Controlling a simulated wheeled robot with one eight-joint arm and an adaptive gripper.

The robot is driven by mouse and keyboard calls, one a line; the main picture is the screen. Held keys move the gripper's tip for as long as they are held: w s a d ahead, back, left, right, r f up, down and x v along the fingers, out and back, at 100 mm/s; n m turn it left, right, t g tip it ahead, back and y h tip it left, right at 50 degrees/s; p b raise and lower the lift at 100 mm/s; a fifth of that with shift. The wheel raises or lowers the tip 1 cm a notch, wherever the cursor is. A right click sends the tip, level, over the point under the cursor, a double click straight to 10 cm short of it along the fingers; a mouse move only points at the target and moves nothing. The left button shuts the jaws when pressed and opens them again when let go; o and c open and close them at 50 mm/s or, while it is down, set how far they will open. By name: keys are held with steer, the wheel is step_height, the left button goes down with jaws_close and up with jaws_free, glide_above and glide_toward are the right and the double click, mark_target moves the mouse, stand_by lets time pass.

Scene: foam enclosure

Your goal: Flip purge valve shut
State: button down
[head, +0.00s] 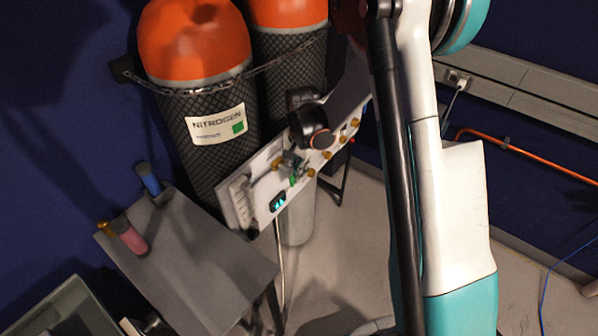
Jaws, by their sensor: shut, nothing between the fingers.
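A tilted white panel (262,201) with several brass fittings stands in front of the gas cylinders. A small green part (293,181) sits near the panel's middle and looks like a valve handle; I cannot tell its exact position. My gripper (290,161) appears small and dark grey at the panel, just above the green part. It is shut and empty. I cannot tell whether it touches the handle. My dark wrist (318,139) covers part of the panel's upper middle.
Orange-topped nitrogen cylinders (205,95) stand behind the panel, held by a chain (190,90). A grey table (195,265) at lower left carries blue and pink-red handled items. A grey bin (62,312) is at the lower left corner. An orange pipe (530,153) runs along the right wall.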

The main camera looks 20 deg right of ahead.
stand_by(0.8)
step_height(320, 180, up, 12)
steer(key=shift+w+d, duration=0.25)
steer(key=shift+d, duration=0.05)
stand_by(0.4)
steer(key=s+r+n+t, duration=0.3)
steer(key=s+r+n, duration=0.2)
steer(key=s+r, duration=0.6)
steer(key=s+r+n+t, duration=0.1)
steer(key=s+n+t, duration=0.3)
steer(key=s, duration=0.8)
steer(key=shift+s+r+n+t+h, duration=0.3)
steer(key=shift+s+r+n, duration=0.1)
steer(key=shift+n, duration=0.5)
steer(key=shift+w+d, duration=0.1)
steer(key=shift+w, duration=0.05)
